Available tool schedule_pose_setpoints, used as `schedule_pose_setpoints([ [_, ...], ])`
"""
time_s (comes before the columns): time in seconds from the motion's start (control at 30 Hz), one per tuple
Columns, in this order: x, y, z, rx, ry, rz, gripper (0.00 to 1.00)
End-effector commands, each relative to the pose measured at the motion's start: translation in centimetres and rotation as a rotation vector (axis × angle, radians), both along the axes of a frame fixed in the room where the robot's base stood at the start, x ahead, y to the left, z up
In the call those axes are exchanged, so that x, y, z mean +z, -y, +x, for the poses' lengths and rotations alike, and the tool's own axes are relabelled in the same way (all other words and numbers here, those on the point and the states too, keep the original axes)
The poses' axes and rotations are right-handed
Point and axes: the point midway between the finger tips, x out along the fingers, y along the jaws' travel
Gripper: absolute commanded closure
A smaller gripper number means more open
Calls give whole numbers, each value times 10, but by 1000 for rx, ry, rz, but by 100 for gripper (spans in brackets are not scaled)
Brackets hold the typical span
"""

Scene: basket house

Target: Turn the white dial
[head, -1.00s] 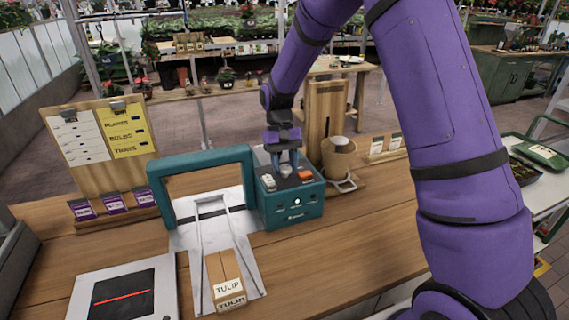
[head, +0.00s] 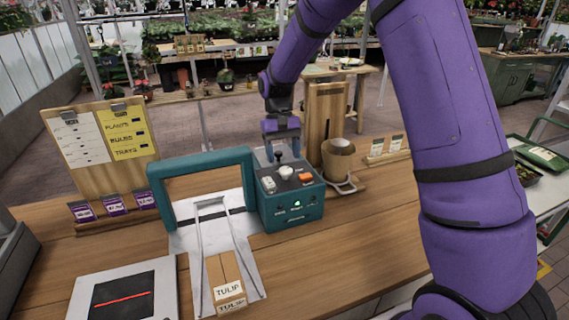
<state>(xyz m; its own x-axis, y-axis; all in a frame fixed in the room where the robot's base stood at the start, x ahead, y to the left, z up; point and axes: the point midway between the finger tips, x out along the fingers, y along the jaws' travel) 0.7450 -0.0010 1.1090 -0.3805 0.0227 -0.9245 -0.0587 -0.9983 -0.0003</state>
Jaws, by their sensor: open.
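The white dial (head: 286,172) sits on top of a teal control box (head: 291,212), between a white switch (head: 268,185) on its left and an orange button (head: 305,178) on its right. A dark knob or lever (head: 278,156) stands just behind the dial. My gripper (head: 282,152) points down above the back of the box, behind and above the dial. Its fingers are open, and it does not hold the dial. A small green light shows on the box front.
A teal arch (head: 205,160) stands left of the box over a white slide with a tulip carton (head: 226,283). A brown pot (head: 338,158) and a wooden stand are close on the right. The table (head: 370,235) is clear at front right.

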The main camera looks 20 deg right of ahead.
Motion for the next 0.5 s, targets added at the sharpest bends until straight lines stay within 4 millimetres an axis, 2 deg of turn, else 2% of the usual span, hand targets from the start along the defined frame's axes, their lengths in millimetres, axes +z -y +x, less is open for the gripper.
schedule_pose_setpoints([
  [0.23,43,1,18,0,2,1,35],
  [0.5,65,2,27,-1,-1,0,35],
])
